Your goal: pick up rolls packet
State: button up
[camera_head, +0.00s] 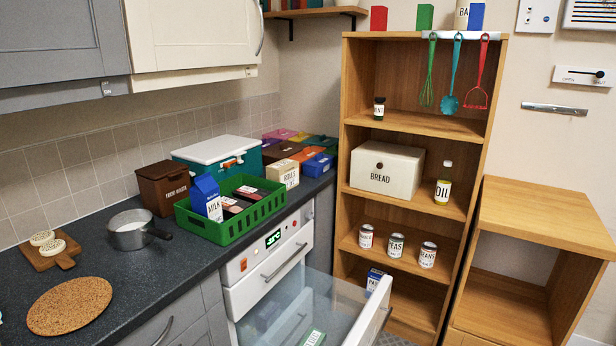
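The rolls packet (283,174) is a cream block with dark lettering on its front. It stands on the dark counter just beyond the far right end of the green crate (228,232). I cannot tell whether it touches the crate. Colourful boxes stand behind it and to its right. My gripper is not in view.
The green crate holds a blue milk carton (206,197) and dark packets. A brown food waste bin (163,187) and a teal-and-white cool box (217,153) stand behind it. Below, an open glass-fronted door or drawer (345,295) juts towards the wooden shelf unit (420,125).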

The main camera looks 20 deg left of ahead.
aim_at(286, 171)
jog(key=z, duration=4.45)
jog(key=i, duration=0.1)
jog(key=u, duration=3.3)
jog(key=i, duration=1.65)
jog(key=u, duration=3.9)
jog(key=i, duration=0.1)
jog(key=z, duration=2.3)
